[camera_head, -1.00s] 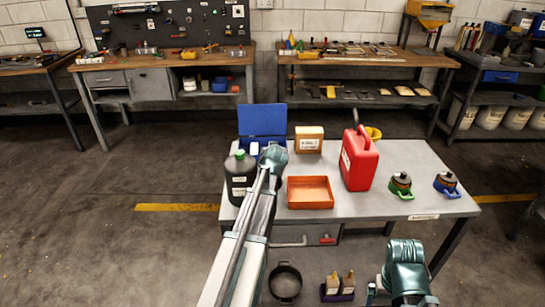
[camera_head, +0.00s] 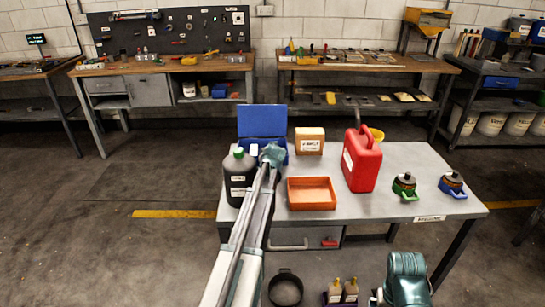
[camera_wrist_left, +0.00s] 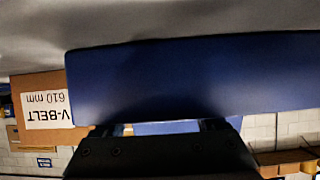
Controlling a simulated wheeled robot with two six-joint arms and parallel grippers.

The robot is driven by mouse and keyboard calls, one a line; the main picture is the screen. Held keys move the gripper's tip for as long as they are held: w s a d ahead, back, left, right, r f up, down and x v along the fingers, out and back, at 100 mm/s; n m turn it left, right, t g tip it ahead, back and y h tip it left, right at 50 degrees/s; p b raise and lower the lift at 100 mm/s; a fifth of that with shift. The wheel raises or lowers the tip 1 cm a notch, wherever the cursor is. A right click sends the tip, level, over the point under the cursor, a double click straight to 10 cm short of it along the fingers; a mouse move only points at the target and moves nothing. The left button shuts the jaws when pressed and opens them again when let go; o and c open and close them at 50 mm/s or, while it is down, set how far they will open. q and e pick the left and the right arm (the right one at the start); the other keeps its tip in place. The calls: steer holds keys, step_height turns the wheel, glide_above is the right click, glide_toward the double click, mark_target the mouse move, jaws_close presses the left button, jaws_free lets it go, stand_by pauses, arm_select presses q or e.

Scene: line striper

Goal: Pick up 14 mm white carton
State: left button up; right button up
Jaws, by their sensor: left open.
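A blue bin (camera_head: 262,122) stands at the back left of the grey table. A small white block (camera_head: 254,149), possibly the white carton, shows at the bin's front; its label is unreadable. My left gripper (camera_head: 272,152) is at the bin's front, just right of the white block, and partly hides the bin. In the left wrist view the blue bin wall (camera_wrist_left: 200,80) fills the middle, and my left gripper (camera_wrist_left: 163,128) is open in front of it. No carton can be made out clearly there. My right arm shows at the lower right, but its fingers do not.
A V-belt box (camera_head: 309,141) stands right of the bin. A dark green-capped jug (camera_head: 238,180) is close left of my left arm. An orange tray (camera_head: 311,194), a red can (camera_head: 361,162) and two small capped bottles are on the table (camera_head: 405,152).

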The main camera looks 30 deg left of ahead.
arm_select(q)
jaws_close()
steer(key=shift+r, duration=0.15)
stand_by(0.4)
